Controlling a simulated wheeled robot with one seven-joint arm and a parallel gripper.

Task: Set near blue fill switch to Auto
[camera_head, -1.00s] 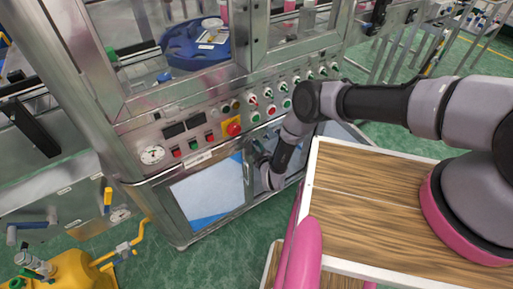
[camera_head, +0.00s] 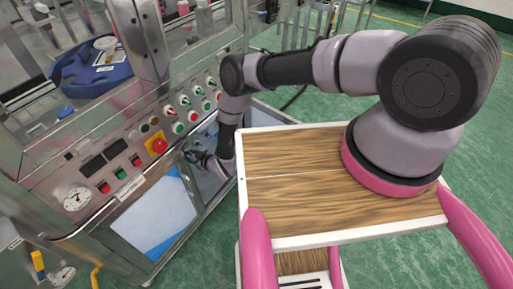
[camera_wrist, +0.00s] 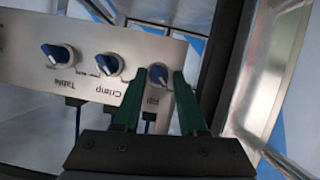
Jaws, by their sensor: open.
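The Fill switch (camera_wrist: 158,74) is a blue knob with a white pointer on a light metal plate in the wrist view. The plate appears upside down there, with the label "Fill" beyond the knob. My gripper (camera_wrist: 160,78) is open, with one dark green finger on each side of the Fill knob. I cannot tell whether the fingers touch it. In the head view my gripper (camera_head: 198,158) is small, below the main button panel at the open cabinet bay, and the switch is hidden there.
Similar blue knobs, Crimp (camera_wrist: 108,64) and Table (camera_wrist: 60,55), sit beside Fill on the same plate. A metal frame post (camera_wrist: 275,75) stands close on the right. Above the bay, the machine panel (camera_head: 130,160) carries several buttons and a red emergency stop (camera_head: 159,146).

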